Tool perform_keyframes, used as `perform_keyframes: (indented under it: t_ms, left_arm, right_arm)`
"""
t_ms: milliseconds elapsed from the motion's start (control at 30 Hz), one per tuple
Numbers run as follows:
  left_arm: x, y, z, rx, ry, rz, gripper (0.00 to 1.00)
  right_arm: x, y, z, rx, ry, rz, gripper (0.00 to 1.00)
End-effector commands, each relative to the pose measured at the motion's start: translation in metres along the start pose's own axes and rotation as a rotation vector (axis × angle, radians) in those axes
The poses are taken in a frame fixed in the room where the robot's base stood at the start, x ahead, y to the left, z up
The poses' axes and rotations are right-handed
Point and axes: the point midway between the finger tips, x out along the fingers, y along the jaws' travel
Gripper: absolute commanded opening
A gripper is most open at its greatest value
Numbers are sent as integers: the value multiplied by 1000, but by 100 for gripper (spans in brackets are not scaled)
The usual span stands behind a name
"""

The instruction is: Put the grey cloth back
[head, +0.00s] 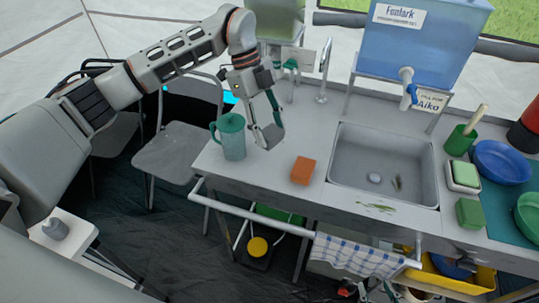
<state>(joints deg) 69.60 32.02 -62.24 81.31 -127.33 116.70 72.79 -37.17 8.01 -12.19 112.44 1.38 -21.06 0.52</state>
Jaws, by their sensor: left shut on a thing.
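My left gripper (264,126) reaches in from the left over the counter's left end, just right of the green pitcher. It is shut on a small grey piece, which looks like the grey cloth (269,138); the fingers partly hide it. The grey piece is close above the counter top, and I cannot tell whether it touches it. My right gripper is not in view.
A green pitcher (231,137) stands close left of the gripper, and an orange sponge (303,171) lies to its right. The sink (384,163) is further right. A blue-checked towel (356,256) hangs on the front rail (265,221). A chair (170,156) stands at the left.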

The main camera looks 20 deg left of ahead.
Motion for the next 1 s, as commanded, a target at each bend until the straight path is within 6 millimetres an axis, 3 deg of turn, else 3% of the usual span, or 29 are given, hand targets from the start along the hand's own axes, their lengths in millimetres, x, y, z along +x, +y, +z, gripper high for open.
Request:
perform_keyframes:
  t_ms: [100,233,467,733,967,1000]
  left_arm:
    - [26,1,10,-1,3,3,25]
    - [45,1,18,0,2,2,25]
    - [58,0,24,0,0,1,25]
    - [91,0,38,1,1,1,25]
    - [94,0,40,1,-1,0,25]
    - [94,0,40,1,-1,0,47]
  right_arm:
    - [-2,0,-2,0,0,0,40]
    - [-2,0,-3,0,0,0,40]
    - [-3,1,-4,0,0,0,40]
    - [-4,1,-6,0,0,0,40]
    - [-4,1,-6,0,0,0,40]
    - [-4,1,-6,0,0,0,40]
